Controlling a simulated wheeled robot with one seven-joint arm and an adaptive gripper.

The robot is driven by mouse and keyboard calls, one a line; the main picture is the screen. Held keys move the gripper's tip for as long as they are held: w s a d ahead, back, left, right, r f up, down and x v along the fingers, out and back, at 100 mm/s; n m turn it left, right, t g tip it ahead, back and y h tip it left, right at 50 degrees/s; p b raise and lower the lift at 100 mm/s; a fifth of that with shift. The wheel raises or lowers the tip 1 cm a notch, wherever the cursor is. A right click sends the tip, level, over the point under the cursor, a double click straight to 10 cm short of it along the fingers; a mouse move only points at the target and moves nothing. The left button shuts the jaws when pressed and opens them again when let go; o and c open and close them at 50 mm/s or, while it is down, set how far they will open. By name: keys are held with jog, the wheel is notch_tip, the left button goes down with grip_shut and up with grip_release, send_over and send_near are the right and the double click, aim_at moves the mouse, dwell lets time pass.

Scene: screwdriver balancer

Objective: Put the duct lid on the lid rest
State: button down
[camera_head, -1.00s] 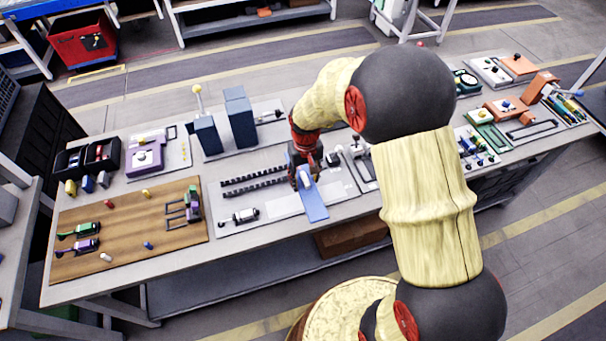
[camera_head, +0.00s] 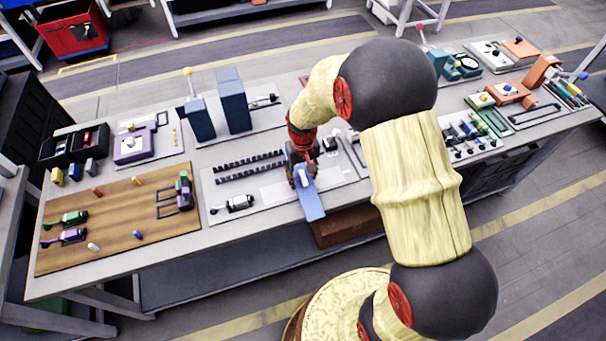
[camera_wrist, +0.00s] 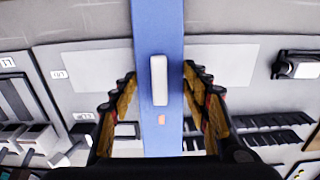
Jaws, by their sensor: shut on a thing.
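The duct lid (camera_head: 311,202) is a long blue strip with a white grip block on top. My gripper (camera_head: 302,174) is shut on it, at the white block. In the wrist view the lid (camera_wrist: 158,25) runs lengthwise between the two fingers of my gripper (camera_wrist: 158,80). The lid's near end reaches over the bench's front edge in the head view. A pale flat rectangle (camera_wrist: 222,66), probably the lid rest, lies on the grey board and shows on both sides of the lid. The lid hides its middle. I cannot tell the gap between lid and board.
Black slotted ducts (camera_head: 248,167) lie left of my gripper. A small silver-and-black device (camera_head: 233,204) sits in front of them. Blue upright blocks (camera_head: 234,100) stand behind. A wooden board (camera_head: 115,215) with small tools is at the left.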

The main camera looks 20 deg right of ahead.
aim_at(303, 176)
jog(key=shift+s+f, duration=0.35)
jog(key=shift+f, duration=0.1)
jog(key=c, duration=1.4)
grip_release()
jog(key=o, duration=0.5)
jog(key=shift+w+r, duration=0.1)
jog(key=shift+w, duration=0.1)
jog(key=shift+r, duration=0.1)
notch_tip(303, 176, up, 12)
jog(key=shift+f, duration=0.1)
